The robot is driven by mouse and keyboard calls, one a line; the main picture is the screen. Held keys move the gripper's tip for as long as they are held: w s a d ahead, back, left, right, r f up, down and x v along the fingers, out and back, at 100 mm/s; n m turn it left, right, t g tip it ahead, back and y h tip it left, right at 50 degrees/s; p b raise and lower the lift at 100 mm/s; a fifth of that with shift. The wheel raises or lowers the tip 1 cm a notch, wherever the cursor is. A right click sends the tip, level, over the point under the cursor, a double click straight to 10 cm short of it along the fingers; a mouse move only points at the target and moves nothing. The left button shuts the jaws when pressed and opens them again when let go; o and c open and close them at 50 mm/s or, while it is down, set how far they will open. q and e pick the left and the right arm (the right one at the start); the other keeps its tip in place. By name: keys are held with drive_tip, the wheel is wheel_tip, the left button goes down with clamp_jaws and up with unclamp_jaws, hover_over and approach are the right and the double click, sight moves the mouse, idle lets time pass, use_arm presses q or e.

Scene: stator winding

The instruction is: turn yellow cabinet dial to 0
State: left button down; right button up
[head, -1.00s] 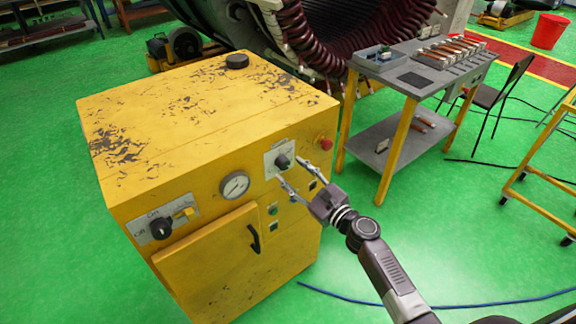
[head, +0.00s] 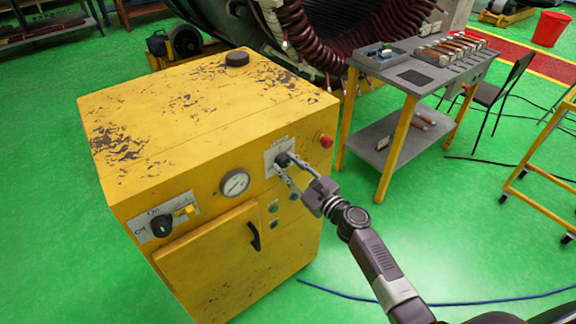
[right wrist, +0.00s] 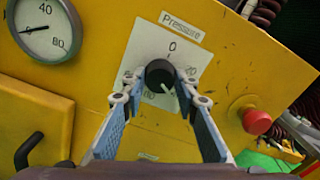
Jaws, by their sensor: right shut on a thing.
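The yellow cabinet (head: 215,120) stands in front of me. Its black round dial (right wrist: 159,72) sits on a white plate labelled "Pressure", with 0 at the top and 20 at the right; other markings are partly hidden by my fingers. A white mark on the dial points down, slightly right, away from the 0. My right gripper (head: 287,166) reaches the dial from the right; in the right wrist view its fingers are closed on the dial's two sides. My left gripper is not in view.
A pressure gauge (head: 235,183) is left of the dial, and a red button (head: 326,141) is to its right. An on/off switch (head: 161,225) and a door with a black handle (head: 254,236) are on the cabinet's front. A grey workbench (head: 420,75) stands behind at right.

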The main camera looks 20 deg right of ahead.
drive_tip(key=shift+f, duration=0.1)
drive_tip(key=n+b, duration=0.2)
drive_tip(key=n, duration=0.1)
drive_tip(key=shift+f+b, duration=0.1)
drive_tip(key=shift+b, duration=0.25)
drive_tip(key=n+b, duration=0.2)
drive_tip(key=n, duration=0.1)
drive_tip(key=n+b, duration=0.3)
drive_tip(key=n, duration=0.3)
drive_tip(key=n+b, duration=0.2)
drive_tip(key=n, duration=0.3)
drive_tip(key=shift+n, duration=0.4)
drive_tip(key=n, duration=0.2)
drive_tip(key=shift+r+n+b, duration=0.2)
drive_tip(key=shift+n+b, duration=0.1)
drive_tip(key=shift+n, duration=1.7)
